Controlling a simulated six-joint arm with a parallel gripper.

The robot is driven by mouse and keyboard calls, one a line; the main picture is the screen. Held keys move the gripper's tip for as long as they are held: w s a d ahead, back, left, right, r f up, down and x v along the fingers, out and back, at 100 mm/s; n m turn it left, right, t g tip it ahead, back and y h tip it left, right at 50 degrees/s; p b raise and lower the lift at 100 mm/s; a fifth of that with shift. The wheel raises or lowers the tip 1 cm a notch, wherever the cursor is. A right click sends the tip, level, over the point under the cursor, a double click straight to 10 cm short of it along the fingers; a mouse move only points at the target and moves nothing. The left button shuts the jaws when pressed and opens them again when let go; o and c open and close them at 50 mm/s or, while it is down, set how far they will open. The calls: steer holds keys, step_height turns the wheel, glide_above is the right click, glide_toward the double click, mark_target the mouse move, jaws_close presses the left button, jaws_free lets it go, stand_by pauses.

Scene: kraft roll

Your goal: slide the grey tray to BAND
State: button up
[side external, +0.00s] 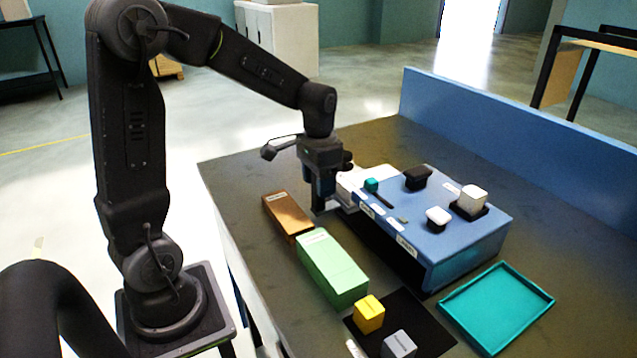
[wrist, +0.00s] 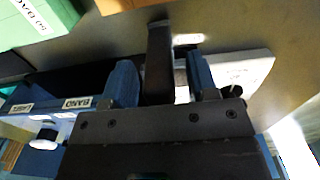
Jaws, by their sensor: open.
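The grey tray, seen as a pale slab (side external: 374,174), is at the left end of the blue bench unit, beside my gripper. It also shows as a light, lettered slab in the wrist view (wrist: 244,68). My gripper (side external: 330,207) points down at the front left corner of the unit, with its jaws open. In the wrist view a dark upright bar (wrist: 158,62) stands between the blue fingers (wrist: 165,78); whether either finger touches it I cannot tell. The BAND label (wrist: 78,103) is on the blue unit's edge, left of my gripper in the wrist view.
A brown box (side external: 287,214) and green box (side external: 331,266) stand in front. A teal tray (side external: 497,306), yellow cube (side external: 369,314) and grey cube (side external: 398,345) are nearer.

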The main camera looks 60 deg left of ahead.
steer(key=shift+f, duration=0.4)
steer(key=shift+c, duration=0.2)
jaws_close()
